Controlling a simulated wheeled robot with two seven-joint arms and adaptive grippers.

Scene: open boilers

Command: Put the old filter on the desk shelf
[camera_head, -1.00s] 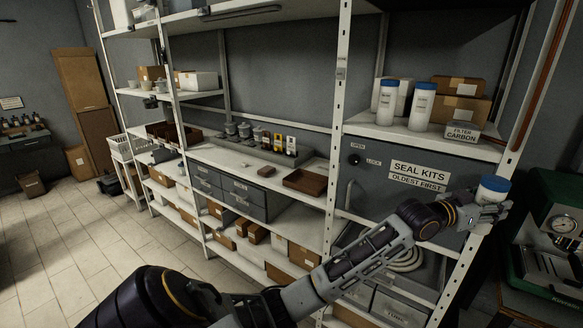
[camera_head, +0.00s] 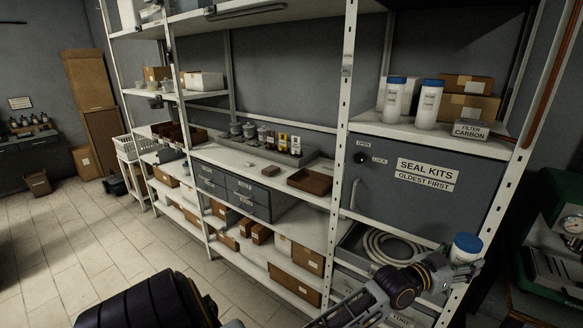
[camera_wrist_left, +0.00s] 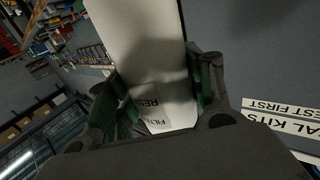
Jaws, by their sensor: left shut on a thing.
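My left gripper (camera_head: 458,270) is shut on a white cylindrical filter with a blue cap (camera_head: 466,247), held in front of the rack's right post. In the left wrist view the white filter body (camera_wrist_left: 145,50) sits between the two fingers (camera_wrist_left: 158,95), with partly hidden black lettering beginning "FILT". Two similar white filters with blue caps (camera_head: 428,105) stand on the upper right shelf (camera_head: 405,130) beside a "FILTER CARBON" label (camera_head: 470,130). A desk-height shelf (camera_head: 225,150) in the middle bay carries small jars and a brown tray (camera_head: 310,181). My right gripper is out of view.
A grey "SEAL KITS" cabinet (camera_head: 470,200) fills the right bay below the filters. Upright rack posts (camera_head: 340,150) divide the bays. A green machine (camera_head: 560,240) stands at the far right. The tiled floor (camera_head: 70,240) on the left is largely clear.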

